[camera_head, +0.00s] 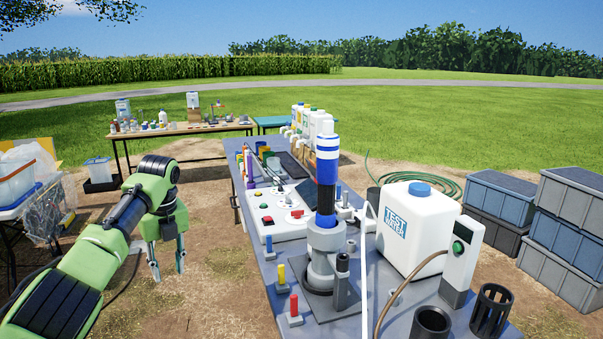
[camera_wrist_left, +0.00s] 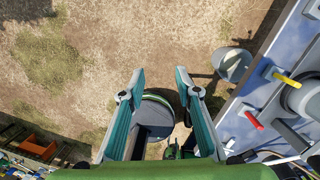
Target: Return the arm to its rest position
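My left arm comes in from the left in the head view, green with dark panels. Its gripper (camera_head: 167,262) points down over bare ground, left of the blue-grey work table (camera_head: 253,222), and touches nothing there. In the left wrist view the two teal fingers (camera_wrist_left: 158,82) stand apart with nothing held between them. Beneath them a dark round part with a green rim shows, which looks like my own base. My right arm and right gripper are in neither view.
The table holds a white test-water container (camera_head: 413,230), a blue-and-white cylinder (camera_head: 327,165) on a grey stand and a white control panel (camera_head: 282,208). A second table (camera_head: 180,131) stands behind. Grey crates (camera_head: 565,230) stack at right. A cluttered left table (camera_head: 20,205) stands near my arm.

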